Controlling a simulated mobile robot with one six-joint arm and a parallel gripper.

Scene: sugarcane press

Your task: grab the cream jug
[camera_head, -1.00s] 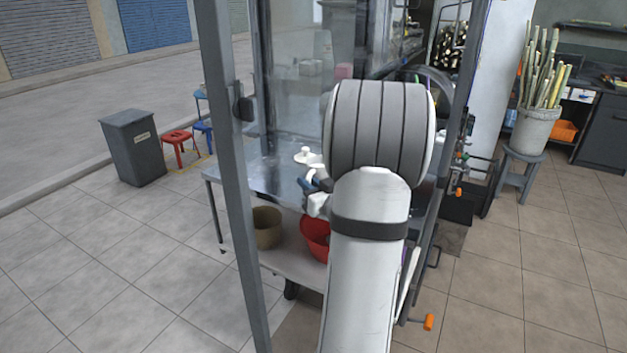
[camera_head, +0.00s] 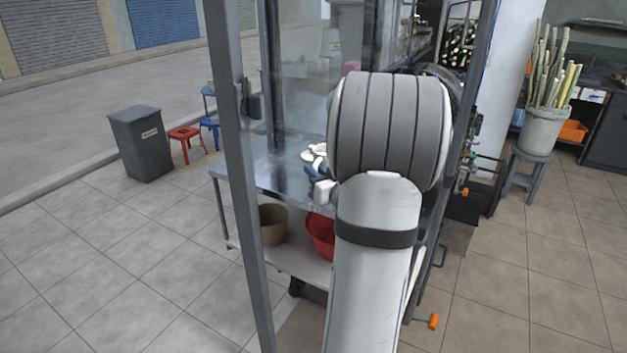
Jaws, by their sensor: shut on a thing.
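A cream-white piece (camera_head: 313,154), which I take to be the cream jug's lid and upper part, shows just left of my arm's big grey joint, over the metal counter (camera_head: 262,168). The rest of the jug is hidden or too small to make out. My gripper (camera_head: 319,173) shows only in part, as small dark and white pieces right beside the cream-white piece. It is shut on the jug; the fingertips are mostly hidden behind my arm. I cannot tell whether the jug touches the counter.
A grey upright post (camera_head: 240,180) and a glass panel stand close to my arm on the left. A tan bucket (camera_head: 273,225) and a red basin (camera_head: 321,235) sit on the lower shelf. A grey bin (camera_head: 142,145) stands far left. Tiled floor lies open at left.

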